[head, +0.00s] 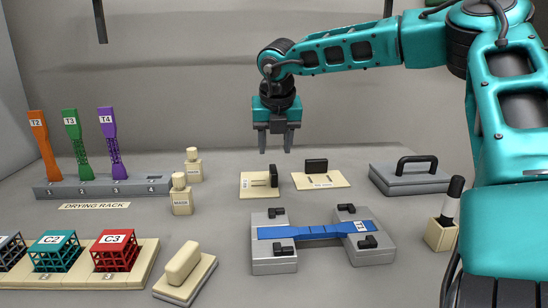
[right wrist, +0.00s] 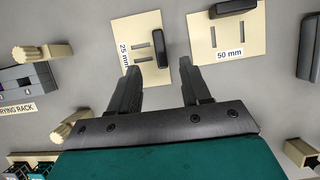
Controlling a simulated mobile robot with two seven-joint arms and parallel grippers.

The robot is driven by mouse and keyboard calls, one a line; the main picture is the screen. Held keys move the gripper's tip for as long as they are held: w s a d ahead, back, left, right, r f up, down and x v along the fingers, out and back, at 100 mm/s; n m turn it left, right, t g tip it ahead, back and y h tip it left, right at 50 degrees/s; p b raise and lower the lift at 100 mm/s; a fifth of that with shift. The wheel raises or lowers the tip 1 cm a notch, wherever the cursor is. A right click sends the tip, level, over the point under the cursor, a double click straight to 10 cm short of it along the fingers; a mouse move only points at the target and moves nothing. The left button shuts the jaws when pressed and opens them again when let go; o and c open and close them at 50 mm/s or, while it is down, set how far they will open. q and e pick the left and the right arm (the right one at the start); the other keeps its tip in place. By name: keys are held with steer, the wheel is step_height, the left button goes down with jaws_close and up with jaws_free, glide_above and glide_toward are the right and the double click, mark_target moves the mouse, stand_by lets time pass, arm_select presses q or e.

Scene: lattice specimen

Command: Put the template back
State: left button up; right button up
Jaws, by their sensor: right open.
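Two flat cream plates with slots and a black upright block lie side by side on the bench. The left one, labelled 25 mm (head: 254,190), also shows in the right wrist view (right wrist: 130,30). The right one, labelled 50 mm (head: 335,180), also shows in the right wrist view (right wrist: 236,50). I cannot tell which of them is the template. My right gripper (head: 275,150) is open and empty, pointing down in the air above the plates. My left gripper is not in view.
A blue bar labelled T1 (head: 285,232) lies across two grey blocks at the front. A drying rack (head: 75,192) with orange, green and purple bars stands left; slot 4 looks empty. Bottles (head: 181,201), a grey handled block (head: 405,184) and a marker holder (head: 440,236) stand around.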

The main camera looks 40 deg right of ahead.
steer(key=shift+v, duration=1.8)
steer(key=shift+f, duration=0.1)
